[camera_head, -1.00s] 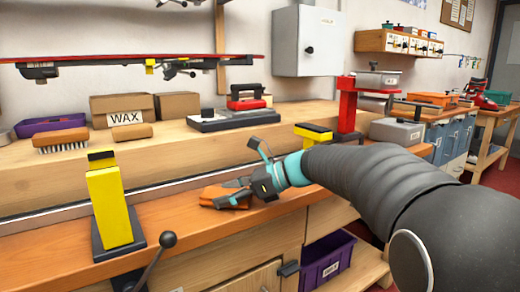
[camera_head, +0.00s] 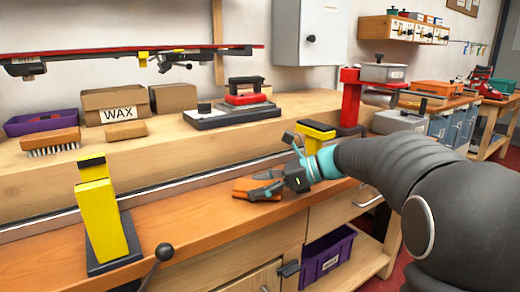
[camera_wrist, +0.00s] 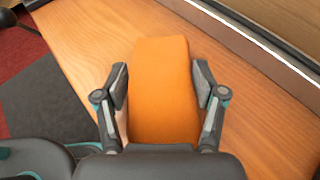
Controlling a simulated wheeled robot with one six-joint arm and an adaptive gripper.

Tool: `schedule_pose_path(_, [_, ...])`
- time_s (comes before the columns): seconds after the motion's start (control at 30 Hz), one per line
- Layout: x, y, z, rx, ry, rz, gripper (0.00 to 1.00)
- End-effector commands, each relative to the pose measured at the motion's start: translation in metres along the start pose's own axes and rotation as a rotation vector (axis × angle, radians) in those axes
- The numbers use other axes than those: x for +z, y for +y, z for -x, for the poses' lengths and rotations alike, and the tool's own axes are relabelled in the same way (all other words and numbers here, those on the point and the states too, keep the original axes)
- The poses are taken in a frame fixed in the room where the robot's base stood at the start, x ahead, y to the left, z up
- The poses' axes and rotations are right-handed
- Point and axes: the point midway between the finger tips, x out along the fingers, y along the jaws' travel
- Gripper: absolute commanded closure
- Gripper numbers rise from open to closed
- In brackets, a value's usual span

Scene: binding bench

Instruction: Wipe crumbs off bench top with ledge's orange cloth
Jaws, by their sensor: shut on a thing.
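The orange cloth (camera_wrist: 163,85) is a folded pad held between the two fingers of my gripper (camera_wrist: 160,95) in the wrist view. In the head view my gripper (camera_head: 265,185) is shut on the cloth (camera_head: 246,186), low at the bench top. The cloth appears to lie on or very near the wood; I cannot tell if it touches. The orange-brown bench top (camera_head: 180,226) shows bare wood around it. I cannot make out any crumbs in either view.
A yellow vise post (camera_head: 103,210) on a dark base stands left on the bench top. Another yellow-topped support (camera_head: 316,131) is just behind my gripper.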

Motion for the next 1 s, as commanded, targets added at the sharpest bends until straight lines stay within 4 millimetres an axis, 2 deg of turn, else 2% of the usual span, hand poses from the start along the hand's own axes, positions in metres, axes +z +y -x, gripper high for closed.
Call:
schedule_pose_path(0.1, [0.022,0.0,0.008,-0.002,0.0,0.006,0.64])
schedule_pose_path(0.63, [0.064,0.001,0.024,0.001,0.0,0.005,0.64])
schedule_pose_path(0.8, [0.074,0.001,0.028,0.002,0.0,0.004,0.64])
schedule_pose_path(1.0, [0.075,0.002,0.029,0.002,0.0,0.003,0.64])
